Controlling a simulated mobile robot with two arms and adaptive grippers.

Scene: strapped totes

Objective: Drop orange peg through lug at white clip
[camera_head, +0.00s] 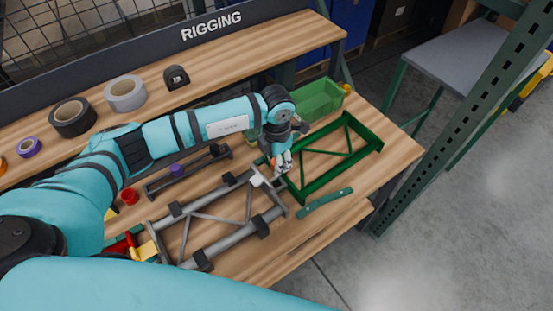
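My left arm reaches across the bench from the left, and its gripper (282,164) points down beside the near left corner of the green frame. A small orange-red spot shows at its fingertips. It may be the orange peg, but it is too small to tell whether the fingers are shut on it. A white clip (257,181) sits on the end of the grey tube frame (232,238), just left of and below the gripper. The lug at the clip is too small to make out. My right gripper is not in view.
A green frame (375,146) and a loose green bar (325,203) lie right of the gripper. A green bin (320,98) stands behind. A dark rack holds a purple piece (176,170); a red piece (130,197) stands left. Tape rolls (125,94) line the upper shelf.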

